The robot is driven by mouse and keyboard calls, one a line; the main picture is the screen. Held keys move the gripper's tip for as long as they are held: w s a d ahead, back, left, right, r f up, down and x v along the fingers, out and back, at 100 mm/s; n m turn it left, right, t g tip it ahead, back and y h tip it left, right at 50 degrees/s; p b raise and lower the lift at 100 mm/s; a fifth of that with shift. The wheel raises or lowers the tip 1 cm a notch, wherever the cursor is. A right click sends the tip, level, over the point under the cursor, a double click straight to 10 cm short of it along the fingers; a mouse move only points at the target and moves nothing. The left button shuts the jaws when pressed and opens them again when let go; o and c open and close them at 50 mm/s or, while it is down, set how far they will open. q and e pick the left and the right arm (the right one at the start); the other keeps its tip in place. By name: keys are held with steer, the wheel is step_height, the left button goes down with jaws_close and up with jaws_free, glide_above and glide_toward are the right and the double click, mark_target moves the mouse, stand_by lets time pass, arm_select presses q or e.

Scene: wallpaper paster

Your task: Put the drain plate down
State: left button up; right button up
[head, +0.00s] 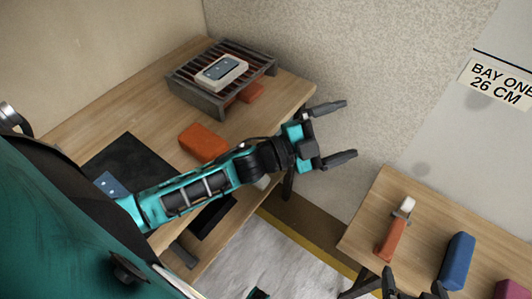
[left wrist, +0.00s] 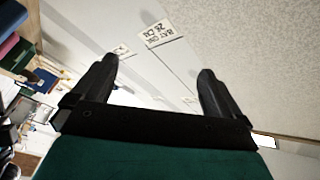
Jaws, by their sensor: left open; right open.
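A grey slatted rack with reddish-brown gaps (head: 181,88), likely the drain plate, sits at the back of the left wooden table (head: 140,93). A white block with a blue-grey top (head: 222,71) lies on its slats. My left gripper (head: 331,133) is open and empty, in the air past the table's right edge and apart from the rack. The left wrist view also shows its spread fingers (left wrist: 155,85) with nothing between them. My right gripper (head: 415,290) is open at the bottom edge, in front of the right table; only its fingertips show.
An orange block (head: 203,142) and a black mat (head: 140,158) lie on the left table, partly behind my left arm. The right table (head: 370,219) holds an orange-handled tool (head: 391,240), a blue block (head: 457,261) and a magenta block (head: 508,289). A floor gap separates the tables.

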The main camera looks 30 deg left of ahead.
arm_select(q)
steer(key=s+a+f+n+g+y, duration=0.2)
steer(key=s+a+f+n+y, duration=0.2)
steer(key=s+f+n, duration=0.3)
steer(key=s+a+f+n+g+y, duration=0.2)
steer(key=s+a+f+n+y, duration=0.1)
steer(key=s+f+n+y, duration=0.3)
step_height(320, 180, down, 3)
steer(key=shift+s+a+n, duration=0.4)
steer(key=shift+s+n, duration=0.35)
steer(key=shift+n, duration=0.35)
step_height(320, 180, up, 2)
steer(key=p, duration=0.2)
steer(key=shift+s+a+r+p, duration=0.15)
steer(key=shift+r+p, duration=0.1)
steer(key=shift+p, duration=0.15)
